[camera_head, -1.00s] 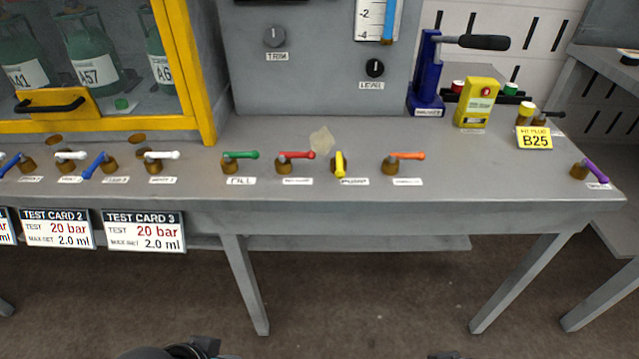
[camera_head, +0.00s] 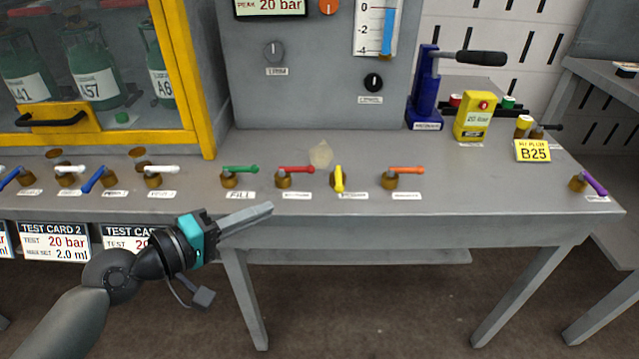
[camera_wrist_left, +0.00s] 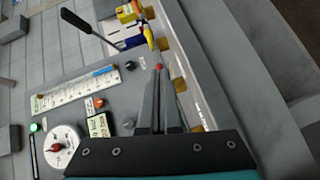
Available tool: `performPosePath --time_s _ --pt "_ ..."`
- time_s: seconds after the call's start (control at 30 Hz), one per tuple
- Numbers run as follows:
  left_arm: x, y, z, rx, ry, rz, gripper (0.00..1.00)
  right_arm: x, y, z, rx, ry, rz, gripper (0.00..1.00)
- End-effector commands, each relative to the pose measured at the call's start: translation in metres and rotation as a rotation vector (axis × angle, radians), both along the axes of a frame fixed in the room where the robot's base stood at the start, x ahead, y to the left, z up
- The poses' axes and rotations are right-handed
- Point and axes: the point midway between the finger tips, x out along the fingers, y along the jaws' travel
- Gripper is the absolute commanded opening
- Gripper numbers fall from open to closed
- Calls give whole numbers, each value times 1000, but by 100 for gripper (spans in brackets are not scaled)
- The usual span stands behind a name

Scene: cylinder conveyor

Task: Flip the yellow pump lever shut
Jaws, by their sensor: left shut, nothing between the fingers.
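The yellow pump lever (camera_head: 339,180) sits on a brass valve on the grey bench. Its handle points toward the bench's front edge, across the red and orange handles beside it. It also shows in the left wrist view (camera_wrist_left: 149,38), beyond the fingertips. My left gripper (camera_head: 266,209) is shut and empty, in front of the bench edge, left of the yellow lever and apart from it. In the left wrist view its closed fingers (camera_wrist_left: 160,82) point toward the row of levers. My right gripper is not in view.
A red lever (camera_head: 295,170) and a green lever (camera_head: 241,169) stand left of the yellow one, an orange lever (camera_head: 406,170) right of it. A blue hand pump (camera_head: 426,90) and a yellow box (camera_head: 474,118) stand behind.

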Motion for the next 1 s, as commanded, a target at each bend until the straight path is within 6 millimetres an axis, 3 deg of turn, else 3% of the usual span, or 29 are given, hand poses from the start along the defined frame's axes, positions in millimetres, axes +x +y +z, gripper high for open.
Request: performPosePath --time_s 0.2,0.6,1.0 --pt "11 9 14 -78 13 33 0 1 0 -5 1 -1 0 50" --pt "13 7 13 -81 14 33 0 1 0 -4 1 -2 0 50" --pt "53 -32 6 -84 10 32 0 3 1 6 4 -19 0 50"
